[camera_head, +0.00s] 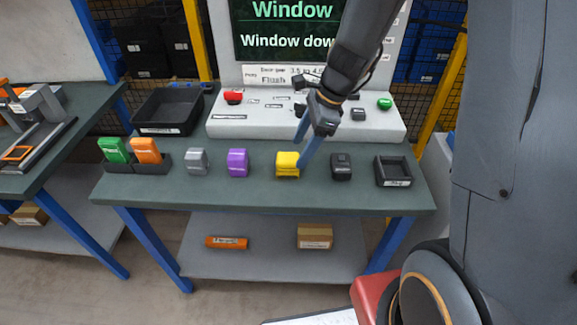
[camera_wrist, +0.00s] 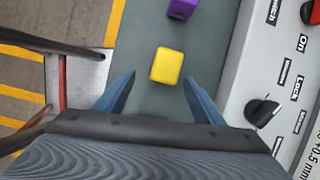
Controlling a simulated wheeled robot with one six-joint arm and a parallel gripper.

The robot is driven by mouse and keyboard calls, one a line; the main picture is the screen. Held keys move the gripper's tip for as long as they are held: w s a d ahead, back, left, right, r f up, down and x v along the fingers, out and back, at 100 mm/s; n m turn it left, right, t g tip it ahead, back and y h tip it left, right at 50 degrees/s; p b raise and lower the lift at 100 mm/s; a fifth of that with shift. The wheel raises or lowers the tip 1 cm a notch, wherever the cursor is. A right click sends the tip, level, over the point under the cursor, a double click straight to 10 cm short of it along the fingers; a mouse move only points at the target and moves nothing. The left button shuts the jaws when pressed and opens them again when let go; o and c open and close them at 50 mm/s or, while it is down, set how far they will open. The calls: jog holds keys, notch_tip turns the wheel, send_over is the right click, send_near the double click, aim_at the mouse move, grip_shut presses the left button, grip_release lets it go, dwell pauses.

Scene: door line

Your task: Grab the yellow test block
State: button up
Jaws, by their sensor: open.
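The yellow test block (camera_head: 287,164) stands on the green-grey bench top, between a purple block and a dark block. In the wrist view the yellow block (camera_wrist: 167,66) lies ahead of my fingers, near the middle of the gap between them. I cannot tell the exact height of the fingertips over the block.
The purple block (camera_head: 238,162), a grey block (camera_head: 197,161) and a dark block (camera_head: 341,166) stand in the same row. A black tray (camera_head: 393,184) is at the right. A sloped control console (camera_head: 230,127) with buttons stands behind. Green and orange blocks sit in a holder at left.

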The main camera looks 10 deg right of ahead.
aim_at(291, 157)
jog(key=shift+w+a+f+m, duration=0.25)
jog(key=shift+w+m, duration=0.2)
jog(key=shift+m, duration=0.15)
jog(key=shift+w+a+f, duration=0.15)
jog(key=shift+f, duration=0.05)
jog(key=shift+p+x, duration=0.7)
jog(key=shift+x, duration=2.9)
jog(key=c, duration=1.3)
jog(key=shift+r, duration=0.15)
